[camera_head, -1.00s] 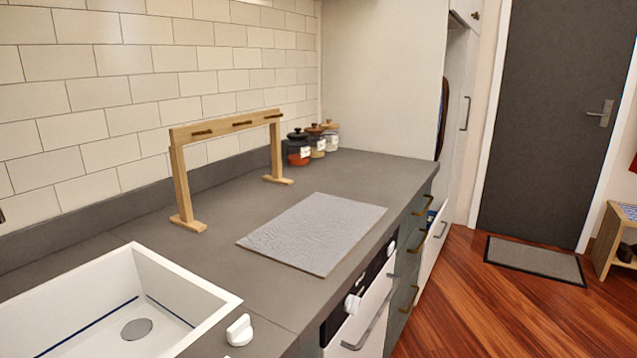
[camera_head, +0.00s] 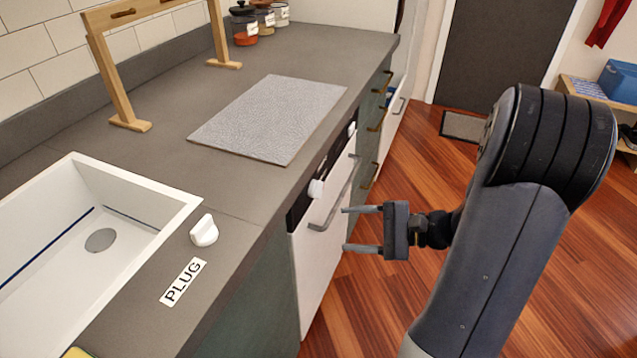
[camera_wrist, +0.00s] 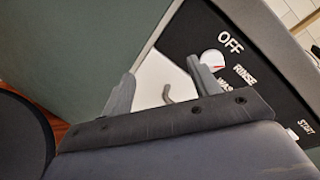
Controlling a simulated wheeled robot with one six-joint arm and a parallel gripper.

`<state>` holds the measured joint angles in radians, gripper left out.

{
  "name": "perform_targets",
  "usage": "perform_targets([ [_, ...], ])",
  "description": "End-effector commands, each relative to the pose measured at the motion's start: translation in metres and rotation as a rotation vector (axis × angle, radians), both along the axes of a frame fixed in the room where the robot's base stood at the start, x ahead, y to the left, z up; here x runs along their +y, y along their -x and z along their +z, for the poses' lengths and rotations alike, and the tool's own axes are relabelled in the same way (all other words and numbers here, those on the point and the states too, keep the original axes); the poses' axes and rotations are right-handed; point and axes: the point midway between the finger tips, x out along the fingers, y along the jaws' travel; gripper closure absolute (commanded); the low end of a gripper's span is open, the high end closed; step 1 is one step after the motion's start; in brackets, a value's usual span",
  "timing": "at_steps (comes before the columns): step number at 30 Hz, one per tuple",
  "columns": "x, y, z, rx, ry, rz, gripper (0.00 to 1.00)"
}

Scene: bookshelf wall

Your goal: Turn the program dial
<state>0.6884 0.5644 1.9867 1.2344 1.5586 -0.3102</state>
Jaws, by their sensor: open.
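The program dial (camera_head: 316,188) is a small white knob on the dishwasher's black control strip, under the counter edge. In the wrist view the dial (camera_wrist: 212,59) has a red mark and sits below the word OFF, with RINSE and a partly hidden WAS… label beside it. My gripper (camera_head: 344,229) is open and empty, its two fingers pointing left at the white dishwasher door, a little below and right of the dial. In the wrist view my gripper (camera_wrist: 161,70) has one fingertip close to the dial, partly overlapping it; whether they touch cannot be told.
A second white knob (camera_head: 351,128) is farther along the strip. The door handle (camera_head: 330,209) lies below the dial. The counter above holds a grey mat (camera_head: 270,118), a white plug knob (camera_head: 204,231) and a white sink (camera_head: 150,195). Open wooden floor (camera_head: 385,300) lies right.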

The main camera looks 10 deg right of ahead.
Motion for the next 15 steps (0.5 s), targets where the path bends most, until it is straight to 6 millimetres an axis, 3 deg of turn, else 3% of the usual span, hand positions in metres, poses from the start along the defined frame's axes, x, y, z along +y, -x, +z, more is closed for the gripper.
perform_targets([
  [3,-0.039,-0.018,0.006,-0.055,-0.108,-0.136,0.42],
  [6,-0.057,-0.024,0.010,-0.089,-0.152,-0.197,0.42],
  [10,-0.061,-0.029,0.011,-0.105,-0.169,-0.220,0.42],
  [15,-0.044,-0.040,0.011,-0.104,-0.169,-0.216,0.42],
])
